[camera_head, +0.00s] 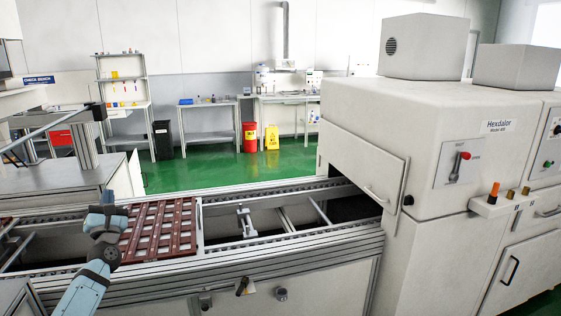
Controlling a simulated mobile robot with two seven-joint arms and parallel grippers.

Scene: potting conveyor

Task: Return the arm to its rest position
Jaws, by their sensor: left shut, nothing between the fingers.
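My left arm comes in from the lower left, in blue-grey. My left gripper (108,212) is shut and empty, at the left end of the red-brown slatted tray (160,228). It overlaps the tray's left edge in the picture, and I cannot tell its height above it. Its fingertips are small and hard to make out. The tray lies on the conveyor (300,248) and shows pale cells between its bars. My right gripper is not in view.
The white Hexdalor machine (450,130) stands at the conveyor's right end, with its flap (362,165) above the belt opening. A grey bench (60,180) is at the left. The conveyor right of the tray holds a small metal bracket (246,222).

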